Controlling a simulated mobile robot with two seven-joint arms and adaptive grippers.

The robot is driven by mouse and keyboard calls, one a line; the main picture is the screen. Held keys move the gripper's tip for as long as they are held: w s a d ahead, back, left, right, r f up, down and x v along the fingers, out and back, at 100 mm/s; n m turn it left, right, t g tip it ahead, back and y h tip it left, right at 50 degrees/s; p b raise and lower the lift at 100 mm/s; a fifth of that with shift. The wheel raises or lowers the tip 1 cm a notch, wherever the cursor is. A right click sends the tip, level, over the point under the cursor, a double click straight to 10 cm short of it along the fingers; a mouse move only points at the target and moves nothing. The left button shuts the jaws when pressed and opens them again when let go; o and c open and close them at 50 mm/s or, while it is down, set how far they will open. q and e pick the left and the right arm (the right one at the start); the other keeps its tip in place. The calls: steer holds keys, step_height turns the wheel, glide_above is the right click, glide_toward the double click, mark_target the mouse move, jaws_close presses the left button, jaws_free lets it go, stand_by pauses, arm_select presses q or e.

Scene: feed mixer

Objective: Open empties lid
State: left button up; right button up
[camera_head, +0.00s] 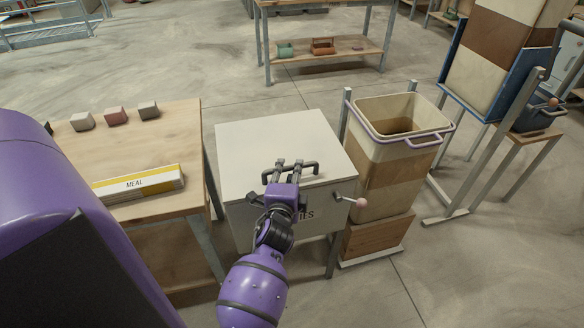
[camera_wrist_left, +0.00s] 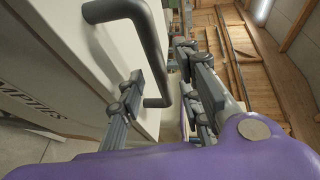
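The empties box is a white cabinet with a pale flat lid (camera_head: 255,140), lying closed in the head view. Its front lettering is partly hidden; "IES" shows beside my gripper. A dark bar handle (camera_head: 309,166) stands on the lid near its front edge. My left gripper (camera_head: 287,166) is at this handle, its two fingers apart and reaching over the bar. In the left wrist view the handle (camera_wrist_left: 150,50) runs between the separated fingers (camera_wrist_left: 168,85); I cannot tell whether they touch it. My right gripper is not in view.
A wooden table (camera_head: 180,112) at left holds several small blocks and a MEAL box (camera_head: 135,184). A lever with a pink knob (camera_head: 361,202) sticks out at the box's right. A tall bin (camera_head: 385,165) stands close on the right. Floor behind the box is clear.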

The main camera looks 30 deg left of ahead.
mark_target(291, 170)
arm_select(q)
steer(key=shift+x, duration=1.2)
steer(key=shift+w, duration=0.25)
steer(key=shift+c, duration=0.8)
jaws_close()
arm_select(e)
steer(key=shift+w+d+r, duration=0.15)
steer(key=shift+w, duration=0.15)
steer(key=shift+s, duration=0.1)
